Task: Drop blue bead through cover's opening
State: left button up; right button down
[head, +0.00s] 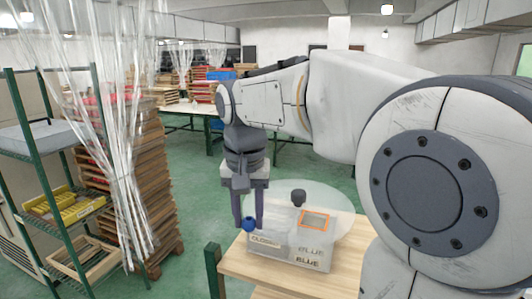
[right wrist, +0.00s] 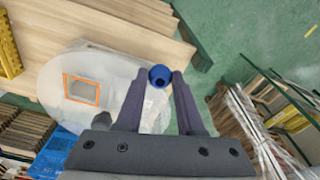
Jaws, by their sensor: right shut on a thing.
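My right gripper (head: 248,221) points down at the left edge of the cover. It is shut on the blue bead (head: 248,225), which sits between the fingertips. The bead (right wrist: 160,76) also shows between the fingertips in the right wrist view. The clear round cover (head: 335,202) has a dark knob (head: 298,198) and an orange-framed opening (head: 315,220) to the right of the gripper. It lies over a light box (head: 290,255) lettered BLUE. In the right wrist view the opening (right wrist: 81,90) is left of the bead, well apart from it. My left gripper is out of view.
The box stands on a wooden table (head: 245,275) with a dark green post at its left corner. A green shelf rack (head: 45,165) with trays, a clear strip curtain (head: 115,150) and stacked wooden trays (head: 150,190) stand at the left. Green floor lies between.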

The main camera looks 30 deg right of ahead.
aim_at(315, 205)
pick_arm(q)
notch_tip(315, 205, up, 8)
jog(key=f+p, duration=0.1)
jog(key=p, duration=0.5)
pick_arm(e)
jog(key=s+d+r+m, duration=0.1)
jog(key=d+r+m, duration=0.2)
jog(key=d, duration=0.4)
jog(key=s+d+r+m, duration=0.1)
jog(key=d+r+m, duration=0.15)
jog(key=d, duration=0.55)
pick_arm(q)
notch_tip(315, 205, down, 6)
jog(key=b, duration=0.7)
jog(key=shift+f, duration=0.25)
pick_arm(e)
notch_tip(315, 205, down, 7)
jog(key=shift+w+f, duration=0.1)
jog(key=shift+w, duration=0.05)
jog(key=shift+c, duration=2.2)
grip_release()
pick_arm(q)
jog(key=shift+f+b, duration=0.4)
jog(key=shift+b, duration=0.25)
pick_arm(e)
notch_tip(315, 205, up, 11)
jog(key=a, duration=0.1)
jog(key=shift+s+f, duration=0.2)
jog(key=shift+s, duration=0.1)
